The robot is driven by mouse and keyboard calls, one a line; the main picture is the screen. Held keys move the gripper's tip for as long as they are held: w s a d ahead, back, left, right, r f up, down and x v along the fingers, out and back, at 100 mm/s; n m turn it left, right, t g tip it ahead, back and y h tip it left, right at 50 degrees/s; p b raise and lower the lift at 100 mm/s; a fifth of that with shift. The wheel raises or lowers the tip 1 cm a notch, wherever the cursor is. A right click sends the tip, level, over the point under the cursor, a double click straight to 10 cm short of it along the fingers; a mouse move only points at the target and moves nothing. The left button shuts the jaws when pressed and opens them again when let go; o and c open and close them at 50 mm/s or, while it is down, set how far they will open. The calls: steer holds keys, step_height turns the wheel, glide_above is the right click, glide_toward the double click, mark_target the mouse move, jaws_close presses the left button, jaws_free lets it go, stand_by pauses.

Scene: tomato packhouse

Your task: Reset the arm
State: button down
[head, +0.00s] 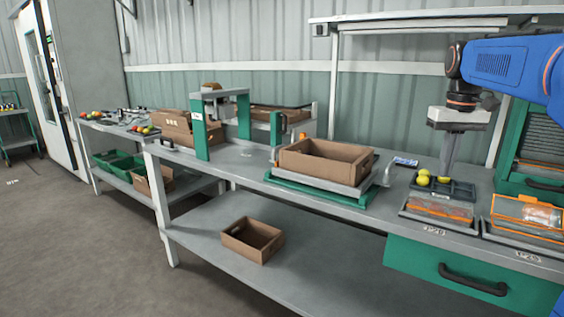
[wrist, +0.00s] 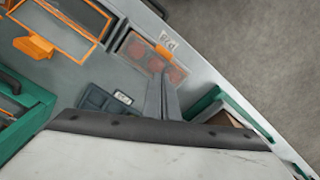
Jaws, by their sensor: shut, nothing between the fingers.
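My gripper (head: 448,166) hangs from the blue arm over the right part of the workbench (head: 230,155), pointing down. Its two grey fingers are together with nothing between them. In the wrist view the closed fingers (wrist: 162,92) show at the centre, over the bench. In the head view the fingertips are just above or behind a dark divided tray (head: 460,188) with yellow-green tomatoes (head: 423,177) in it. I cannot tell the exact gap to the tray.
An open cardboard box (head: 325,163) sits on a green-based scale left of my gripper. Orange-trimmed clear containers (head: 528,213) lie along the front edge at right. A green cabinet (head: 520,165) stands behind them. A smaller box (head: 252,240) is on the lower shelf.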

steer(key=s+a+f+t, duration=0.1)
steer(key=s+a+f, duration=0.3)
steer(key=s+f, duration=0.3)
steer(key=s+a+f+t, duration=0.1)
steer(key=s+a+f, duration=0.3)
steer(key=s+f, duration=0.4)
steer(key=s+a+f+t, duration=0.2)
steer(key=s+a+f, duration=0.2)
steer(key=s+f, duration=0.4)
steer(key=s, duration=0.3)
steer(key=shift+s+a+n, duration=0.3)
steer(key=shift+s+a, duration=0.05)
steer(key=shift+a, duration=0.05)
